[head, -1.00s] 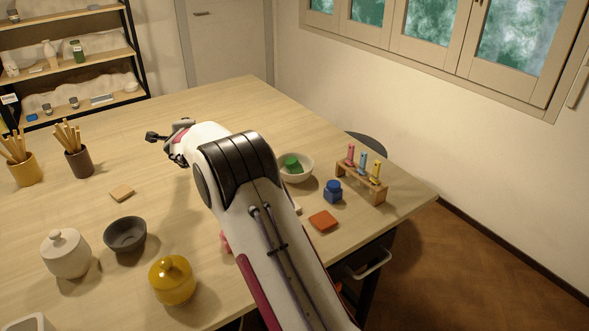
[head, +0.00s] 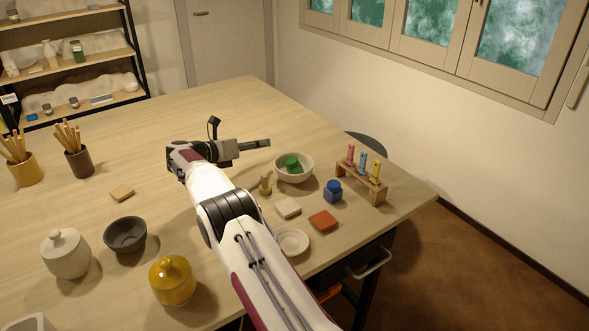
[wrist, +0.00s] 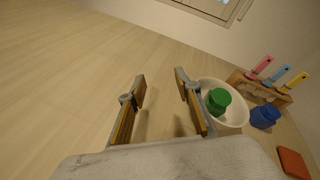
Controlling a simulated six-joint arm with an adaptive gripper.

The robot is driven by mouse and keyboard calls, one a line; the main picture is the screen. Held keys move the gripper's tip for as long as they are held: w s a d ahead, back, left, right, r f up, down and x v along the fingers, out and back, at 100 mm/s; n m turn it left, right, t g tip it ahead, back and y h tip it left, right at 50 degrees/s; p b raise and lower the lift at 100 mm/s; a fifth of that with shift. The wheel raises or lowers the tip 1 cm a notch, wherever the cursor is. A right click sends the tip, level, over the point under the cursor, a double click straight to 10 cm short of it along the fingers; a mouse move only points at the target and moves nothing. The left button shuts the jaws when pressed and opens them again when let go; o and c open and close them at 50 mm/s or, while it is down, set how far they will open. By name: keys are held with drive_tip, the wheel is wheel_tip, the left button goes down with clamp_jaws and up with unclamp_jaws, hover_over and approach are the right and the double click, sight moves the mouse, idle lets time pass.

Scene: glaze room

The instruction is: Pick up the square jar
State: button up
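A small blue lidded jar (head: 333,191) with a squarish body stands on the table right of the white bowl; it also shows at the right of the wrist view (wrist: 264,116). A green lidded jar (head: 292,164) sits inside the white bowl (head: 307,178), also seen in the wrist view (wrist: 217,101). I cannot tell for sure which one is the square jar. My gripper (head: 263,144) is above the table, left of and behind the bowl. In the wrist view its fingers (wrist: 164,84) are apart with nothing between them, the right finger overlapping the bowl's left rim.
A wooden rack (head: 362,186) with coloured tools stands right of the blue jar. A red tile (head: 323,221), a pale block (head: 288,208), a small plate (head: 291,242) and a small tan piece (head: 265,184) lie nearby. Yellow (head: 172,283) and white (head: 66,256) lidded jars stand at left. The back table is clear.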

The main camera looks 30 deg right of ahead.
sight(292, 160)
drive_tip(key=s+m+g, duration=0.1)
drive_tip(key=s+m, duration=0.1)
drive_tip(key=s, duration=0.1)
drive_tip(key=s+m+g, duration=0.2)
drive_tip(key=s+m, duration=0.1)
drive_tip(key=s+m+g+y, duration=0.1)
drive_tip(key=s+m+g, duration=0.1)
drive_tip(key=s, duration=0.1)
drive_tip(key=shift+s+a+r+m, duration=0.15)
drive_tip(key=shift+a+r+m, duration=0.15)
drive_tip(key=shift+m, duration=0.1)
drive_tip(key=shift+s+r+m+g, duration=0.1)
drive_tip(key=shift+s+m+g, duration=0.25)
drive_tip(key=shift+m+g, duration=0.05)
drive_tip(key=shift+d, duration=0.1)
drive_tip(key=shift+x, duration=1.25)
drive_tip(key=shift+x, duration=2.6)
drive_tip(key=shift+r, duration=0.1)
clamp_jaws()
